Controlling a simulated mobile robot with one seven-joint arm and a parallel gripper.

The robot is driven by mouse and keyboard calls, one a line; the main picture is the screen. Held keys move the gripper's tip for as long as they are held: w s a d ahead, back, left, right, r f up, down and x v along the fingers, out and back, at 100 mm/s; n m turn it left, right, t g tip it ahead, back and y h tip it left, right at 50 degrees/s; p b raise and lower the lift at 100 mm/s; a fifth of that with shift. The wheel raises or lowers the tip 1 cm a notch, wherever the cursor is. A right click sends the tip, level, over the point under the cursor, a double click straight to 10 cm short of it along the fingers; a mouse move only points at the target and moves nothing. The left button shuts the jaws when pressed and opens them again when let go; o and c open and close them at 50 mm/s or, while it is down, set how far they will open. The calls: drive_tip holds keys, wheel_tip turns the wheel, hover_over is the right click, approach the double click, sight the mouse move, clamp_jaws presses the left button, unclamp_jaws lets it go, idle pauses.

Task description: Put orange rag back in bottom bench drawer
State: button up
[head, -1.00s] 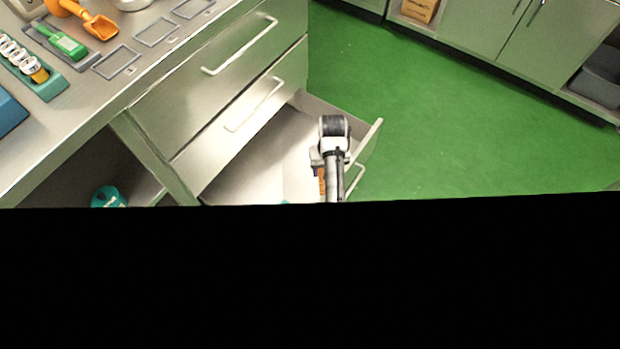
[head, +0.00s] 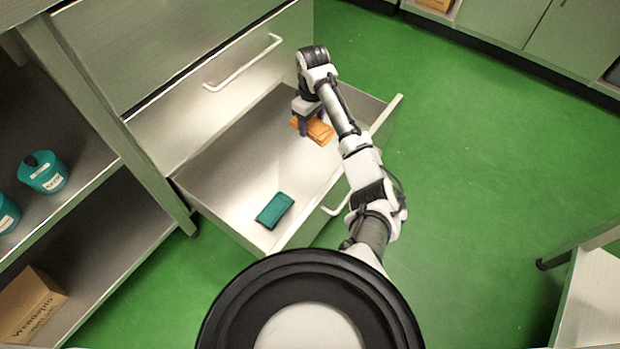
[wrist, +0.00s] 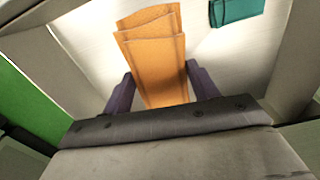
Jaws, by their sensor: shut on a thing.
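The orange rag (head: 319,131) is folded and sits between the fingers of my gripper (head: 311,124), which is shut on it. In the wrist view the rag (wrist: 153,55) stands out from between the two dark fingers (wrist: 160,88). My gripper points down inside the open bottom bench drawer (head: 225,184), toward its far end. Whether the rag touches the drawer floor I cannot tell. The drawer is pulled well out, and its front with a pale handle (head: 336,198) faces right.
A folded teal cloth (head: 275,210) lies in the near part of the drawer; it also shows in the wrist view (wrist: 236,10). The drawer above (head: 220,85) is shut. Teal containers (head: 43,172) and a cardboard box (head: 28,306) stand on open shelves at left. Green floor at right is clear.

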drive_tip(key=shift+w+a+f+n+b, duration=0.4)
drive_tip(key=shift+w+a+f+b, duration=0.15)
drive_tip(key=shift+b, duration=0.35)
wheel_tip(320, 180, down, 20)
drive_tip(key=b, duration=0.6)
drive_tip(key=shift+r, duration=0.25)
drive_tip(key=shift+f, duration=0.15)
drive_tip(key=o, duration=0.9)
drive_tip(key=shift+o, duration=0.2)
wheel_tip(320, 180, up, 12)
drive_tip(key=p, duration=0.4)
drive_tip(key=shift+r, duration=0.2)
